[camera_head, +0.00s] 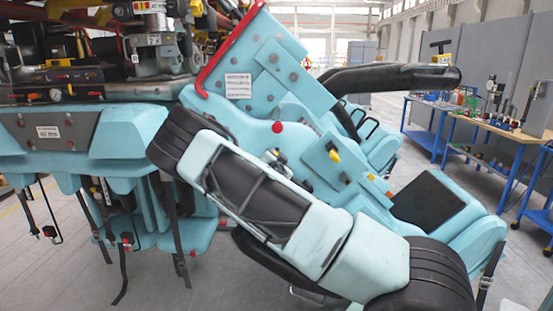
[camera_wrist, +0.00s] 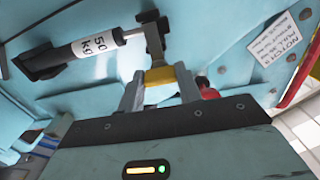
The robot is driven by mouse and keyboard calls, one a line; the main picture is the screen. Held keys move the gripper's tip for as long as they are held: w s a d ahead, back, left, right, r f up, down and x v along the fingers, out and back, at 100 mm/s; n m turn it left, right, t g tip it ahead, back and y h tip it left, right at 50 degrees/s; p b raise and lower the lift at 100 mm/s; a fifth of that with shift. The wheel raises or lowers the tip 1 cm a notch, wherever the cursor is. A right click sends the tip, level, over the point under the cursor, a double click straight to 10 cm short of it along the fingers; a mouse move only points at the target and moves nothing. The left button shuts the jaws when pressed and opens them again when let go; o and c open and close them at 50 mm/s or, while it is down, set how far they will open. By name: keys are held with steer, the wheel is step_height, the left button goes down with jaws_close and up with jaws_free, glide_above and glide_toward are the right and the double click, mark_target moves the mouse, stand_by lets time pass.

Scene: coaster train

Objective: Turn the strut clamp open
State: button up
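In the wrist view, a strut (camera_wrist: 88,47) marked "50 kg" runs along a pale teal panel to a dark bracket (camera_wrist: 154,38). At the bracket's lower end is a yellow piece (camera_wrist: 158,86), which looks like the strut clamp's handle. My gripper (camera_wrist: 160,92) has one grey finger on each side of the yellow piece, with no clear gap between. The fingertips partly overlap the piece, so its full shape is hidden. In the head view, my gripper is hidden, and I cannot make out the strut for certain.
A red knob (camera_wrist: 208,88) sits close to the right finger. A white label (camera_wrist: 279,40) and a red bar (camera_wrist: 309,65) lie to the right. In the head view, the teal train car (camera_head: 255,125) fills the middle; workbenches (camera_head: 495,125) stand at right. Straps (camera_head: 122,270) hang at left.

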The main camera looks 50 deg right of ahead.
steer(key=shift+f+n+b, duration=0.15)
steer(key=shift+n+b, duration=0.15)
steer(key=shift+b, duration=0.3)
steer(key=n+b, duration=1)
steer(key=n, duration=0.7)
stand_by(0.5)
steer(key=o, duration=1)
steer(key=shift+s+b, duration=0.1)
steer(key=shift+b, duration=0.2)
